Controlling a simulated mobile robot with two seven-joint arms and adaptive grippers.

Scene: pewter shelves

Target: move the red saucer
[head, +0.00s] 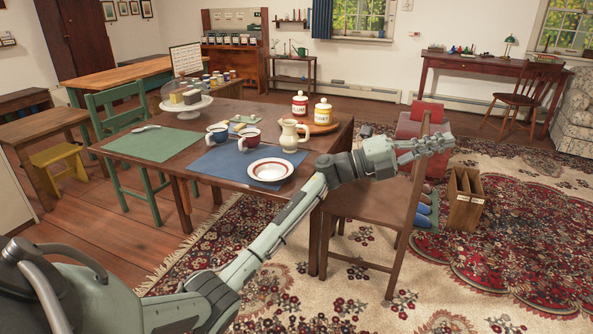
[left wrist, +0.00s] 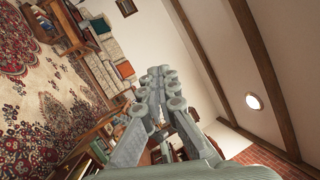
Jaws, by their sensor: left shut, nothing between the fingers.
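A white saucer-like dish with a red ring (head: 270,171) lies on the blue placemat (head: 233,165) near the front edge of the table. No plain red saucer shows that I can make out. My left gripper (head: 447,141) is shut and empty, held out in the air to the right of the table, in front of the wooden chair, well away from the dish. It also shows in the left wrist view (left wrist: 165,75), with the room tilted behind it. My right gripper is in neither view.
A wooden chair (head: 362,207) stands at the table's right end. A green placemat (head: 150,144) lies at left.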

